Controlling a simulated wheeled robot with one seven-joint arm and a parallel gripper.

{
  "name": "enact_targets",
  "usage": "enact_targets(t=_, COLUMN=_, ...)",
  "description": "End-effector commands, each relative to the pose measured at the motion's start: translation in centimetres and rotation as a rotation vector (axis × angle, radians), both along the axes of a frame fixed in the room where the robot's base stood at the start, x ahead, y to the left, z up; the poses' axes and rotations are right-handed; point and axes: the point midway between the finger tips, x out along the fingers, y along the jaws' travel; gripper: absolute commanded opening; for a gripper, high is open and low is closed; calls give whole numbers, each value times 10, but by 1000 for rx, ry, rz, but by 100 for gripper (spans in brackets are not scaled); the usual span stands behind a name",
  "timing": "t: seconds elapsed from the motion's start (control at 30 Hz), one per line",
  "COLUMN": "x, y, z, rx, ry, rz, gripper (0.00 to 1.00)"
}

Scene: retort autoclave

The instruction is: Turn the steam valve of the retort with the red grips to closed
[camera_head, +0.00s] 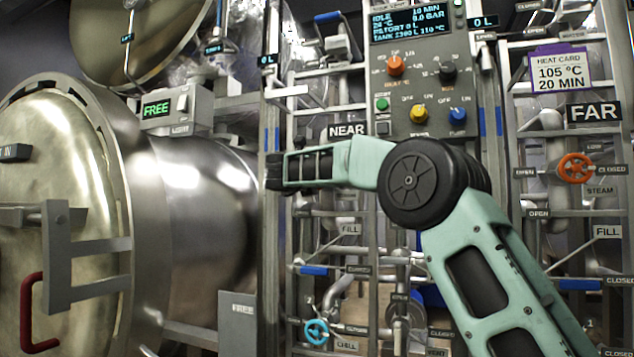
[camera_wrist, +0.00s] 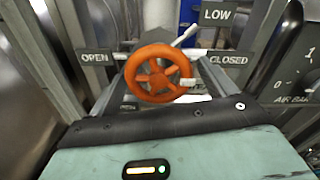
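An orange handwheel (camera_wrist: 158,73) is straight ahead in the wrist view, just beyond the top edge of my gripper's body (camera_wrist: 180,150). An OPEN label (camera_wrist: 95,58) is to its left, a CLOSED label (camera_wrist: 228,60) to its right and a LOW label (camera_wrist: 217,14) above right. In the head view, my arm covers the area below the NEAR sign (camera_head: 347,131). The retort door (camera_head: 60,200) at left has a dark red grip (camera_head: 32,312).
Another orange wheel (camera_head: 577,168) with a STEAM label is under the FAR sign (camera_head: 594,112). A blue wheel (camera_head: 317,331) marked CHILL is low on the near rack. A control panel (camera_head: 420,85) stands above my arm. Metal posts and pipes crowd both sides of the wheel in the wrist view.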

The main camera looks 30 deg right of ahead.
Motion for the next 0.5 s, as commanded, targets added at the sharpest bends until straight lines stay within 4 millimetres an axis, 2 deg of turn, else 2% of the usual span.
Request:
enact_targets(t=0.27, x=-7, y=9, z=2, rx=-2, ry=-2, rz=2, gripper=83)
enact_targets(t=0.5, x=-36, y=47, z=2, rx=-3, ry=0, rz=5, gripper=83)
